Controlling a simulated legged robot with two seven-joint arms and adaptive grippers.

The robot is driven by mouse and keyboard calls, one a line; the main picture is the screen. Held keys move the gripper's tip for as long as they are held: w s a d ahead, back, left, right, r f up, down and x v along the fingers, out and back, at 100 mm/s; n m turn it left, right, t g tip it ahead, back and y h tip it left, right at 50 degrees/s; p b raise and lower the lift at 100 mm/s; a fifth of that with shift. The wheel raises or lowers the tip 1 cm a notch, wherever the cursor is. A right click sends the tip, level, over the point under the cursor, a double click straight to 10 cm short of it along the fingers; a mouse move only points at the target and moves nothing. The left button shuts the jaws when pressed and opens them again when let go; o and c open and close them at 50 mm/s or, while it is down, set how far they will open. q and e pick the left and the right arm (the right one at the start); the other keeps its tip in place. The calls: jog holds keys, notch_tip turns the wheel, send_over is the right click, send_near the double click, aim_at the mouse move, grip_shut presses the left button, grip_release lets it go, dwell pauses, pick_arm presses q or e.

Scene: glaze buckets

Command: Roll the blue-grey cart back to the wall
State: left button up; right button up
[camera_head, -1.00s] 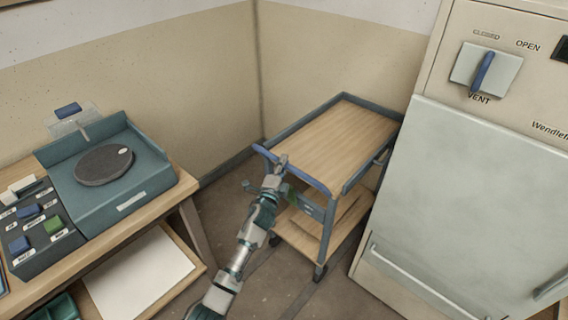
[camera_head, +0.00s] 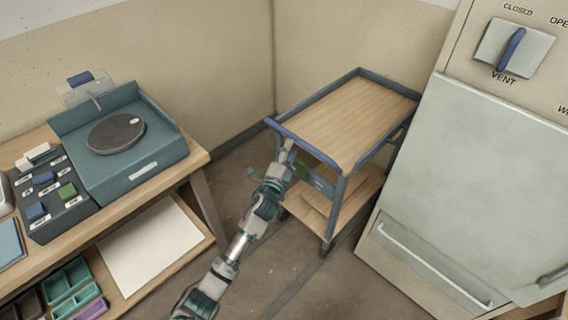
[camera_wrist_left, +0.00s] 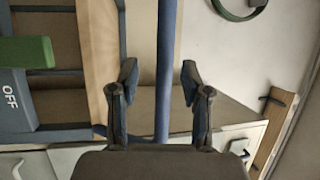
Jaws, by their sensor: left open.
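The blue-grey cart (camera_head: 344,174) has a wooden top and a lower wooden shelf. It stands near the wall corner, between the bench and the large pale cabinet. Its blue handle bar (camera_head: 312,147) faces me. My left gripper (camera_head: 287,148) is at the left part of that bar. In the left wrist view the open fingers (camera_wrist_left: 160,80) lie on either side of the blue bar (camera_wrist_left: 167,40), with gaps showing on both sides. A green piece (camera_wrist_left: 25,51) is beside an OFF label on the cart's end. My right gripper is not in view.
The bench (camera_head: 196,160) with a blue-green wheel unit (camera_head: 150,168) is at the left. The pale cabinet (camera_head: 470,170) stands close to the cart's right side. The beige wall (camera_head: 325,45) is behind the cart; their gap is hidden. Floor (camera_head: 275,285) is clear in front.

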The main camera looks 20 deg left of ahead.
pick_arm(q)
jog(key=s+f, duration=0.1)
jog(key=s, duration=0.5)
jog(key=shift+s+f, duration=0.15)
jog(key=shift+f, duration=0.05)
